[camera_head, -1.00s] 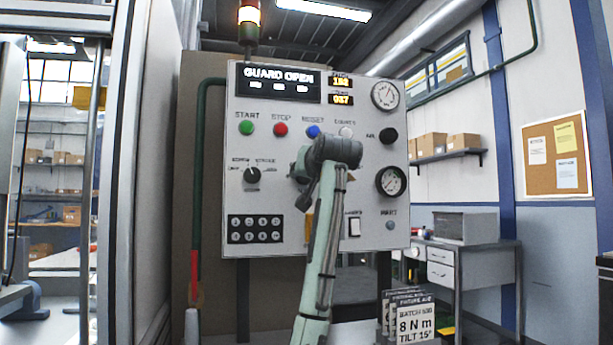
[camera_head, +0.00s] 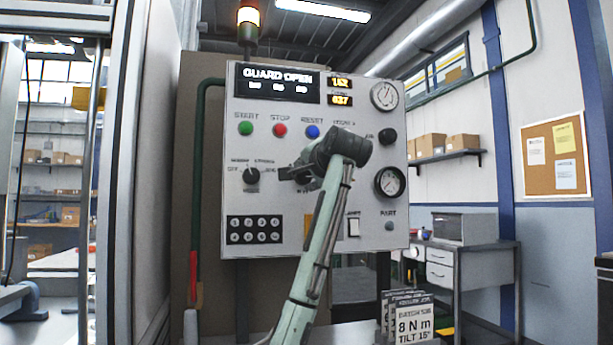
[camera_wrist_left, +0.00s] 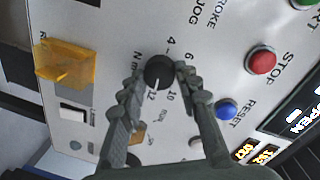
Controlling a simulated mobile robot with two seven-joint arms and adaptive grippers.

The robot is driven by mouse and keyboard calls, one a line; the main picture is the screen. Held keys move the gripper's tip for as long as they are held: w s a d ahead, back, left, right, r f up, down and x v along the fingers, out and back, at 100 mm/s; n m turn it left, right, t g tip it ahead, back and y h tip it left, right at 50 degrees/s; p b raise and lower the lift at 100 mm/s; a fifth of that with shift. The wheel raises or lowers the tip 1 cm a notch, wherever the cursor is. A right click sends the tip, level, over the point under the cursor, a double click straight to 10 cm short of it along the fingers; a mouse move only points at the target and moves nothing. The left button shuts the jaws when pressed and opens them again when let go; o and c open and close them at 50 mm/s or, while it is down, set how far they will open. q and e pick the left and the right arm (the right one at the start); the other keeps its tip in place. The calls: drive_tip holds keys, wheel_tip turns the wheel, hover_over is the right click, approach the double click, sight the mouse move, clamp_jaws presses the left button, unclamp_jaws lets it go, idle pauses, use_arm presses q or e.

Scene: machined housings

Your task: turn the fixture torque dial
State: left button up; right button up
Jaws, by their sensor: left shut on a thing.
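The torque dial (camera_wrist_left: 159,72) is a round black knob with a white pointer line, ringed by numbers 4 to 12 and marked N m. In the wrist view its pointer lies near the 12 side. My left gripper (camera_wrist_left: 161,86) has one finger on each side of the dial and is shut on it. In the head view my left gripper (camera_head: 300,175) is at the middle of the white control panel (camera_head: 300,222) and hides the dial. My right gripper is not in view.
A batch card (camera_head: 411,318) reads 8 N m, tilt 15°. Near the dial are the stop button (camera_wrist_left: 263,60), the reset button (camera_wrist_left: 228,108) and a yellow flip cover (camera_wrist_left: 66,64). A selector knob (camera_head: 251,176) sits left of my gripper. The display reads GUARD OPEN.

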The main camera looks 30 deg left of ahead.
use_arm(q)
drive_tip(key=shift+m, duration=0.5)
drive_tip(key=o, duration=1.2)
drive_tip(key=v, duration=1.2)
drive_tip(key=shift+d, duration=0.1)
